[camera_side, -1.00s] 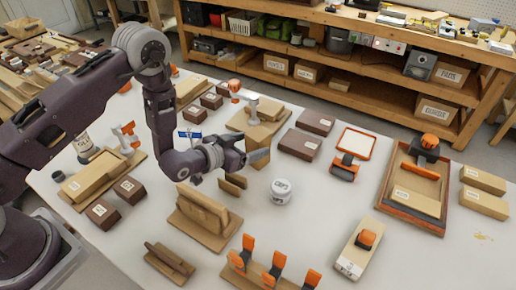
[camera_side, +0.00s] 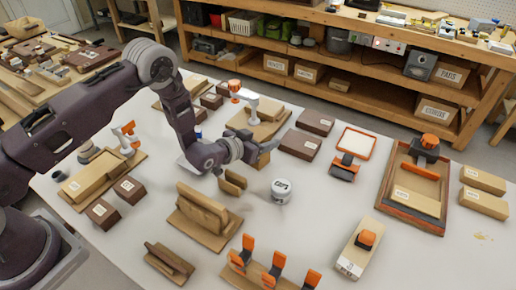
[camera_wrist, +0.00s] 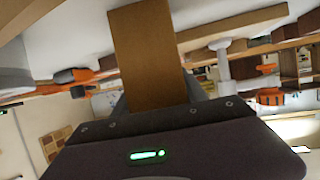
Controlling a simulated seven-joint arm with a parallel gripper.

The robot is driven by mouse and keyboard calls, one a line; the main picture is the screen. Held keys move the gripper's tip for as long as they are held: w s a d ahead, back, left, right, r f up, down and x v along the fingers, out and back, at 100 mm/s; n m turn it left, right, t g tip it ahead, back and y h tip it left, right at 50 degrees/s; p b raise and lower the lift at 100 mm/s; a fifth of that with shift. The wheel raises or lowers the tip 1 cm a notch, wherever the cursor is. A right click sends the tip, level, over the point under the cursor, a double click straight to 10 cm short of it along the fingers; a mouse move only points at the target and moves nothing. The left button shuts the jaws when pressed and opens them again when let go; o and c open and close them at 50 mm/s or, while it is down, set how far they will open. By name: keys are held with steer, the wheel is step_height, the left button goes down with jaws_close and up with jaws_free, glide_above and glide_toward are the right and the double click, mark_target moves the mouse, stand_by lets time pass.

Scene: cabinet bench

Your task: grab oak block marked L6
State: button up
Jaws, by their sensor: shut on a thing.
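My gripper (camera_side: 250,152) is to the right of my wrist in the side view, above the table between the small upright wooden pieces and the block stack. It is shut on a plain tan-brown oak block (camera_wrist: 148,55), which stands out from between the fingers in the wrist view. In the side view only a small part of this block (camera_side: 263,160) shows past the fingers. No mark is readable on its visible face, so I cannot tell whether it is L6.
A white labelled jar (camera_side: 281,190) stands close to the right of my gripper. Dark blocks (camera_side: 300,144) lie behind it. A wooden stand (camera_side: 203,215) is in front. A tray with orange-topped clamp (camera_side: 412,212) is at right. Bare table lies around the jar.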

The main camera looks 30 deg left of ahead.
jaws_close()
steer(key=shift+r, duration=0.1)
